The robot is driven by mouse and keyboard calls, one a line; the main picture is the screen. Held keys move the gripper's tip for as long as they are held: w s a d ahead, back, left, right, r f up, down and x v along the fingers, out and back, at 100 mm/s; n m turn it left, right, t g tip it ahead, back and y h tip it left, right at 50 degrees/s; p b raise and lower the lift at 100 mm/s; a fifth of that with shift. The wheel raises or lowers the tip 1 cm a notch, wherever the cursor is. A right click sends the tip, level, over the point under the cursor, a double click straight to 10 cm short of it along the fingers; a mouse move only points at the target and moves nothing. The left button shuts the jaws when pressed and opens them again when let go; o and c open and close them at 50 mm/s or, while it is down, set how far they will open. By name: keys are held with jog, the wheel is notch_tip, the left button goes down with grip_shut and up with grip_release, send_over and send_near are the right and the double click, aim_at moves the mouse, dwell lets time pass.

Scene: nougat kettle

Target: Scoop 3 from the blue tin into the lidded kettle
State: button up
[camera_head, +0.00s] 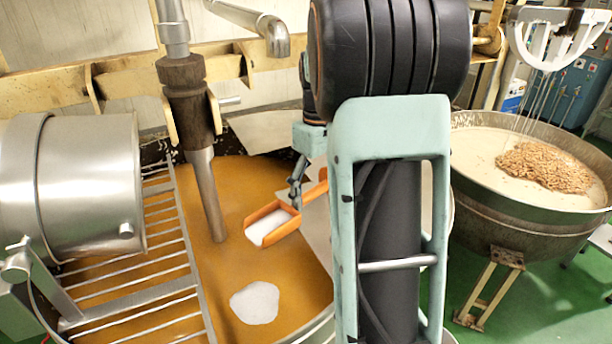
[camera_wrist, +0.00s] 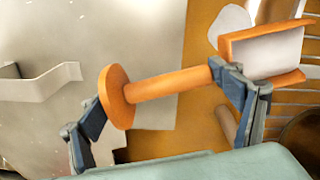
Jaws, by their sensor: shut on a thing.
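My gripper (camera_head: 297,188) is shut on the handle of an orange scoop (camera_head: 262,214) and holds it over the open part of the lidded kettle (camera_head: 205,215). White contents (camera_head: 269,228) lie in the scoop. The kettle holds an orange-brown mass with a white patch (camera_head: 255,303) on its surface. A grey lid plate covers part of it. In the wrist view my gripper (camera_wrist: 163,88) has its fingers at either side of the scoop's orange handle (camera_wrist: 170,83), and white contents (camera_wrist: 270,55) show in the scoop. I cannot make out the blue tin in either view.
A metal shaft (camera_head: 208,190) dips into the kettle left of the scoop. A metal grid (camera_head: 130,285) and a steel drum (camera_head: 75,185) are at the left. A second kettle (camera_head: 500,220) with a pale mass and brown nuts stands at the right. My arm hides the middle.

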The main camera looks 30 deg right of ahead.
jog(key=shift+w+f, duration=0.1)
jog(key=shift+w, duration=0.15)
jog(key=shift+s+a+f+h, duration=0.25)
jog(key=shift+a+f+h, duration=0.15)
jog(key=shift+f+h, duration=0.25)
jog(key=shift+a+f+t+h+b, duration=0.1)
jog(key=shift+a+t+h+b, duration=0.15)
jog(key=shift+b, duration=0.55)
jog(key=shift+s+a+r+t+h+b, duration=0.1)
jog(key=shift+a+r+t+h+b, duration=0.1)
jog(key=shift+r+h+b, duration=0.3)
jog(key=shift+s+a+r+t+h+b, duration=0.1)
jog(key=shift+a+t+h+b, duration=0.1)
jog(key=shift+b, duration=0.5)
jog(key=s+a+r+t+h+b, duration=0.2)
jog(key=s+a+r+h+b, duration=0.1)
jog(key=a+r+h+b, duration=0.5)
jog(key=a+r+h, duration=0.1)
jog(key=a, duration=0.2)
jog(key=shift+s+a+r+t+b, duration=0.2)
jog(key=shift+r+t+b, duration=0.15)
jog(key=shift+b, duration=0.05)
